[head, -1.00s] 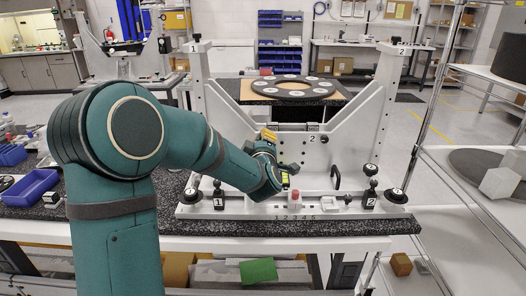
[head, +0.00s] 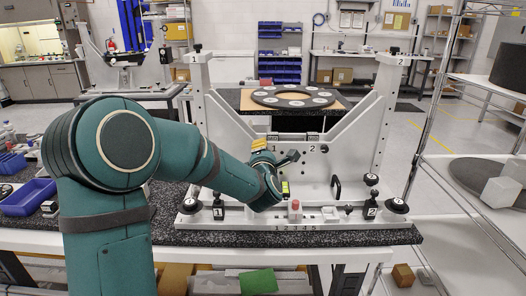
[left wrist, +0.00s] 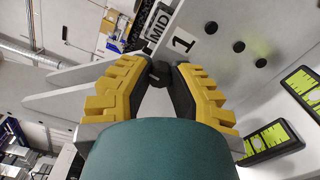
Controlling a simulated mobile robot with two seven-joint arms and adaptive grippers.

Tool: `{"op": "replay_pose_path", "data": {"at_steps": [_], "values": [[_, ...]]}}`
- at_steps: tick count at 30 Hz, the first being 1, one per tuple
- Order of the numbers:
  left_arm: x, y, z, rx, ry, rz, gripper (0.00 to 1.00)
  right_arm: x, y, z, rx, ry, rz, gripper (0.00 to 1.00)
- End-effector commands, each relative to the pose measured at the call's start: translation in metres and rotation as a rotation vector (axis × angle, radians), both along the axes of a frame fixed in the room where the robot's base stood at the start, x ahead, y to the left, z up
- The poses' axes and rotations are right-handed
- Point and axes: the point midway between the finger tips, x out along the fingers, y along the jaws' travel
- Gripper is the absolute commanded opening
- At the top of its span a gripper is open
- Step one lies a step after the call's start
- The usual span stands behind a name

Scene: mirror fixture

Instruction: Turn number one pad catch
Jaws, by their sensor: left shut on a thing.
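The number one pad catch (left wrist: 160,72) is a small dark piece between my left fingertips, beside the "1" label on the white plate in the left wrist view. My left gripper (left wrist: 163,78) has yellow ribbed fingers with black pads, closed in on this piece from both sides. In the head view my left gripper (head: 272,158) is at the fixture's upright plate, just below the "1" label (head: 274,149); it hides the catch there. A black knob (head: 324,148) sits beside the "2" label. My right gripper is not in view.
The white mirror fixture (head: 350,150) stands on a dark speckled bench top (head: 300,239). Its base carries black knobs (head: 396,205), a red-topped piece (head: 295,205) and a black handle (head: 336,187). Black-framed yellow-green levels (left wrist: 268,143) are close by in the wrist view. Blue bins (head: 28,196) lie left.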

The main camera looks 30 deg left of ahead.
Motion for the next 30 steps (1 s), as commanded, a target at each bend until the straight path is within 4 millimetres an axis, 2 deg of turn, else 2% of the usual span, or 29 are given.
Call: {"op": "replay_pose_path", "data": {"at_steps": [9,22,23,25,26,30], "values": [[0.0005,-0.0008,0.0010,-0.071,-0.046,-0.002,0.00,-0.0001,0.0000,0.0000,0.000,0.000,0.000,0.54],[0.0006,-0.0008,0.0015,-0.078,-0.051,-0.002,0.00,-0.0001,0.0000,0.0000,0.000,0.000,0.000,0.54],[0.0006,-0.0008,0.0015,-0.078,-0.051,-0.002,0.24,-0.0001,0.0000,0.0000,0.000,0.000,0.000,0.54],[0.0005,-0.0007,0.0015,-0.078,-0.051,-0.002,0.49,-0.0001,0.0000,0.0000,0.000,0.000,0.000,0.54],[0.0005,-0.0007,0.0015,-0.078,-0.051,-0.002,0.54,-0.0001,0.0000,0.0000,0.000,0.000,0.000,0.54],[0.0003,-0.0004,0.0010,-0.078,-0.051,-0.001,0.54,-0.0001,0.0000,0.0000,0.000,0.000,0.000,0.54]]}}
